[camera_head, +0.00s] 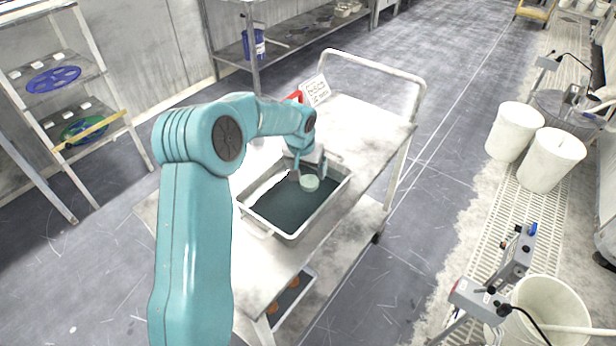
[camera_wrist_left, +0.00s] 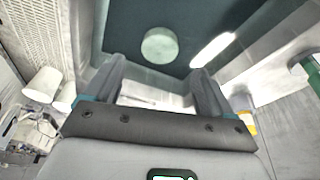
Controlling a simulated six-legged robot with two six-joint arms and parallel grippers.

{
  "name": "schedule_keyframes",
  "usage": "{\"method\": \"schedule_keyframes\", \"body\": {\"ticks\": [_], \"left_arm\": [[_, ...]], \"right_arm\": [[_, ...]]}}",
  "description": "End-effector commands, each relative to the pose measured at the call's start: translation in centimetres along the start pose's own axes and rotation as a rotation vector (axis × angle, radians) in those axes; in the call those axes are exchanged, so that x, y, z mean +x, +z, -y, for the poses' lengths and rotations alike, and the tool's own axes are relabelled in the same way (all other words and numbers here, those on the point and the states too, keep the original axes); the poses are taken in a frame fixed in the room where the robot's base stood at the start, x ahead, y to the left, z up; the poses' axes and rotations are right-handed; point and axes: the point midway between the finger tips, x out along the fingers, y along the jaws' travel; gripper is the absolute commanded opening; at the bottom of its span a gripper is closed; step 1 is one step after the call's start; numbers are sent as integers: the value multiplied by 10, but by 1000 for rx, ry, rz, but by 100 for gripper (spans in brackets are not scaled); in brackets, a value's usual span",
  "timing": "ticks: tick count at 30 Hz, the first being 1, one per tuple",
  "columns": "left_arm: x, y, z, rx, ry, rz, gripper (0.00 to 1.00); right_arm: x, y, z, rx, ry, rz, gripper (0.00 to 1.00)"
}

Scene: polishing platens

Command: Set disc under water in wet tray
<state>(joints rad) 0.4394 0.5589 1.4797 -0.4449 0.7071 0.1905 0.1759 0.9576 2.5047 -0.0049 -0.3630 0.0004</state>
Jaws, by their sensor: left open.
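The wet tray (camera_head: 268,226) is a grey metal tray of dark water on the cart top. The disc (camera_head: 309,183) is small, round and pale green, at the tray's far right end inside the rim. In the left wrist view the disc (camera_wrist_left: 160,46) shows whole against the dark water (camera_wrist_left: 125,18); I cannot tell its depth. My left gripper (camera_head: 309,172) is over that end of the tray. In the left wrist view its two fingers (camera_wrist_left: 156,88) are spread with nothing between them, and the disc lies beyond their tips. My right gripper is in neither view.
The cart (camera_head: 362,128) has a raised handle (camera_head: 375,66) at the back and a sign card (camera_head: 315,90) near the tray. A lower shelf holds a tray with orange items (camera_head: 294,283). White buckets (camera_head: 550,160) stand at right. Shelving (camera_head: 60,85) stands at left.

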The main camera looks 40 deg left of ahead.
Motion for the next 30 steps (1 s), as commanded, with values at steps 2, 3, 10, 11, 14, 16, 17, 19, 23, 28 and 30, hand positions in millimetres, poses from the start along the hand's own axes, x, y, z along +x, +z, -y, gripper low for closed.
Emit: {"method": "schedule_keyframes", "body": {"ticks": [2, 3, 10, 11, 14, 16, 17, 19, 23, 28, 30], "left_arm": [[-19, -1, 0, 2, 0, -5, 84], [-27, -1, 0, 1, 0, -4, 84], [-57, 0, 0, 1, 0, -1, 84], [-59, 0, 0, 1, 0, 0, 84], [-62, 0, 0, 1, 0, 0, 84], [-62, 0, 0, 1, 0, 1, 84], [-62, 0, 0, 1, 0, 1, 84], [-62, 0, 0, 1, 0, 1, 84], [-62, 0, 0, 1, 0, 1, 84], [-61, 0, 0, 1, 0, 1, 84], [-61, 0, 0, 1, 0, 1, 84]], "right_arm": [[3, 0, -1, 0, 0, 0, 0], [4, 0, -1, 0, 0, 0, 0], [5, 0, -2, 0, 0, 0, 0], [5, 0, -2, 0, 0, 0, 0], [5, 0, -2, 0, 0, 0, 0], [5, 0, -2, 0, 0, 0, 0], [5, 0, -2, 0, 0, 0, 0], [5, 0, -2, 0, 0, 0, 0], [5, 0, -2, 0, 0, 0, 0], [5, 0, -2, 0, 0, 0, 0], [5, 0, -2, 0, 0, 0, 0]]}}
